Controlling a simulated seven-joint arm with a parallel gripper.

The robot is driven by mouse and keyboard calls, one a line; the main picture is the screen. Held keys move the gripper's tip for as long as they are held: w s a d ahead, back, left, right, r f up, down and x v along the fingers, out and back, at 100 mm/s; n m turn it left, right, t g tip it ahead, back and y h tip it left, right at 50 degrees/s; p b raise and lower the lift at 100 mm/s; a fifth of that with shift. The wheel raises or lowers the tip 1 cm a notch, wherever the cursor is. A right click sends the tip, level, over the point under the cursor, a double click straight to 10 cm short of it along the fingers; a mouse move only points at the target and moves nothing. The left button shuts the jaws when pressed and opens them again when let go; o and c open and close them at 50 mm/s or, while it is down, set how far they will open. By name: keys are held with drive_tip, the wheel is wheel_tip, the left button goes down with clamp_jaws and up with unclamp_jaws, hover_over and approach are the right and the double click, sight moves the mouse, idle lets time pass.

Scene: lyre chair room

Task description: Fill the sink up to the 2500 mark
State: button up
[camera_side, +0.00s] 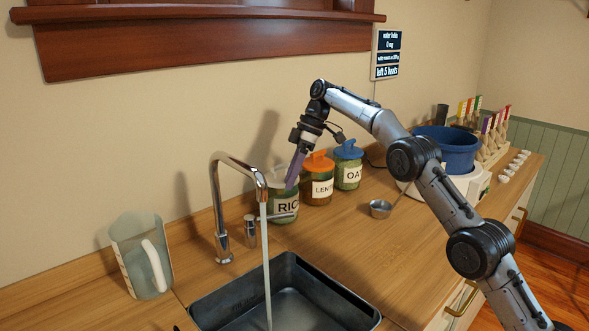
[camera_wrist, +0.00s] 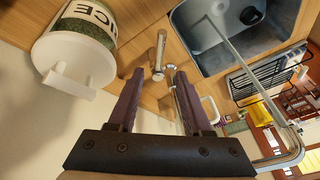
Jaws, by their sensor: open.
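The dark sink (camera_side: 285,291) is set in the wooden counter, and it also shows in the wrist view (camera_wrist: 262,42). A thin stream of water (camera_side: 265,265) runs from the chrome spout (camera_side: 240,163) into it. The water level and the 2500 mark cannot be made out. The tap's lever (camera_side: 280,217) sticks out beside the spout; in the wrist view the chrome lever (camera_wrist: 158,56) lies just beyond my fingertips. My gripper (camera_side: 290,184) is open and empty, its purple fingers pointing down above the lever, in front of the rice jar. It shows in the wrist view (camera_wrist: 165,73) too.
The rice jar (camera_side: 287,207) stands close behind my gripper, with a lentil jar (camera_side: 317,190) and oat jar (camera_side: 348,173) to its right. A clear jug (camera_side: 130,262) stands left of the tap. A small metal cup (camera_side: 380,209) and blue pot (camera_side: 447,152) are farther right.

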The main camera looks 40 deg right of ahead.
drive_tip(key=shift+v, duration=1.2)
idle(6.8)
